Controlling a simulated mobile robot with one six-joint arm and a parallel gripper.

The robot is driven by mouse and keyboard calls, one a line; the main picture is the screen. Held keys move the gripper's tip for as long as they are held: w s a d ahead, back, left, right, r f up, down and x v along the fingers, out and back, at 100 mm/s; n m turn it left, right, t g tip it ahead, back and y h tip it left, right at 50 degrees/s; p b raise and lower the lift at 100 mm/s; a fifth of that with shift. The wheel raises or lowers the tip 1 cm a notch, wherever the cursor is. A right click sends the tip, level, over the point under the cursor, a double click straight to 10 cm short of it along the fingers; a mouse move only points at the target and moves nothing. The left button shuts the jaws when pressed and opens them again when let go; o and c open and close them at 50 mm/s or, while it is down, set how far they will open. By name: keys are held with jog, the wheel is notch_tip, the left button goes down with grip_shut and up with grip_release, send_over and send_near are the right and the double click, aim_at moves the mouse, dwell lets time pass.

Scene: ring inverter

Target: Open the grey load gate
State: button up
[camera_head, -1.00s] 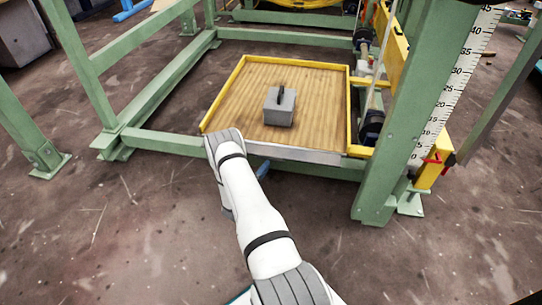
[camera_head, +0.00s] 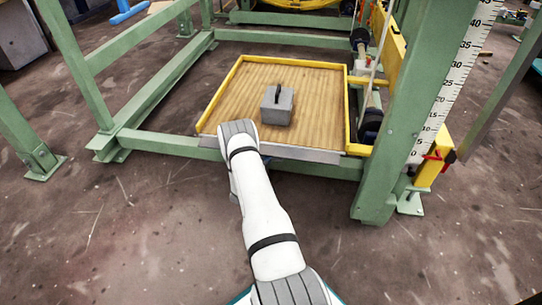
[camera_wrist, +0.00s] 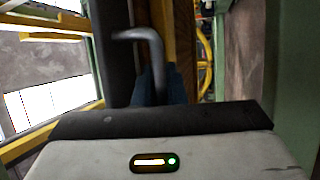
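The grey load gate (camera_head: 305,155) is a low metal strip along the front edge of the wooden load platform (camera_head: 225,105). It stands upright, and my arm hides its left part. In the wrist view a grey bent handle (camera_wrist: 150,42) stands out from a dark panel (camera_wrist: 112,60), likely the gate's face. My gripper (camera_wrist: 160,88) is at the handle, its dark blue fingertips around the handle's lower end. Whether they are closed on it I cannot tell. The head view hides the gripper behind my wrist.
A grey block with a dark handle (camera_head: 277,106) sits on the platform, inside yellow edging (camera_head: 347,105). Green frame posts (camera_head: 420,90) and rails (camera_head: 165,143) surround it. A scale (camera_head: 452,85) is at the right. The floor in front is clear.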

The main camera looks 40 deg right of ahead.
grip_shut()
jog(key=shift+a+r+p, duration=0.1)
jog(key=shift+r+p, duration=0.2)
jog(key=shift+p, duration=0.3)
jog(key=shift+s+a+r+n+y+p, duration=0.1)
jog(key=shift+s+a+n+y+p, duration=0.1)
jog(key=shift+n+y+p, duration=0.35)
jog(key=shift+f+y, duration=0.2)
jog(key=shift+y, duration=0.25)
